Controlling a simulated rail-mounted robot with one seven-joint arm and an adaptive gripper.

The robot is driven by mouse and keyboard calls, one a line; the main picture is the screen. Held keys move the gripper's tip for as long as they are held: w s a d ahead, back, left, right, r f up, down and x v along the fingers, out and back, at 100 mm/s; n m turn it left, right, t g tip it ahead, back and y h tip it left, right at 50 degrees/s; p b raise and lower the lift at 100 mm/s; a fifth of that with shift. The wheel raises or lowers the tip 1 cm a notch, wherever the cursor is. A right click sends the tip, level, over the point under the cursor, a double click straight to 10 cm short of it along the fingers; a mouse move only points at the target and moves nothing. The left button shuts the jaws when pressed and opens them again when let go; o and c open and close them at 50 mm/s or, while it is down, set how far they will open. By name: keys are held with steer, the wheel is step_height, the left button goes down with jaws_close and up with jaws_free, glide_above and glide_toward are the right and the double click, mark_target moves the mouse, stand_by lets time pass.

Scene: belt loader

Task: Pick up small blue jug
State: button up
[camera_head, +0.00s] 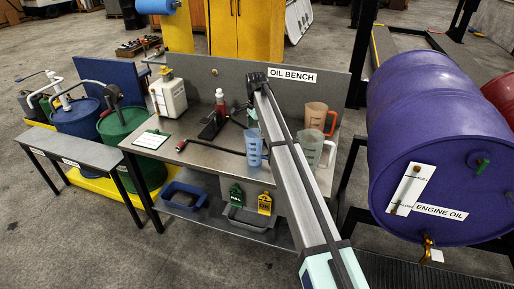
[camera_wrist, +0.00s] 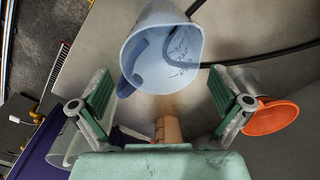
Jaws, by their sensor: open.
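The small blue jug (camera_head: 253,148) stands on the oil bench in the head view, just left of my arm. In the wrist view the translucent blue jug (camera_wrist: 165,45) is at the top centre, its open mouth and handle visible. My gripper (camera_wrist: 161,78) is open, with its green-padded fingers spread to either side below the jug. The space between the pads is empty near the tips, and the jug is not gripped. In the head view I cannot make out the fingers behind my arm.
An orange-handled jug (camera_head: 317,117) and a clear grey jug (camera_head: 313,148) stand right of my arm. The orange rim (camera_wrist: 271,117) shows close to my right finger. A black hose (camera_wrist: 270,54) lies near the blue jug. A white canister (camera_head: 168,98) stands at left.

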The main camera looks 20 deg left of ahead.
mark_target(260, 149)
steer(key=shift+f, duration=1.25)
steer(key=c, duration=1.3)
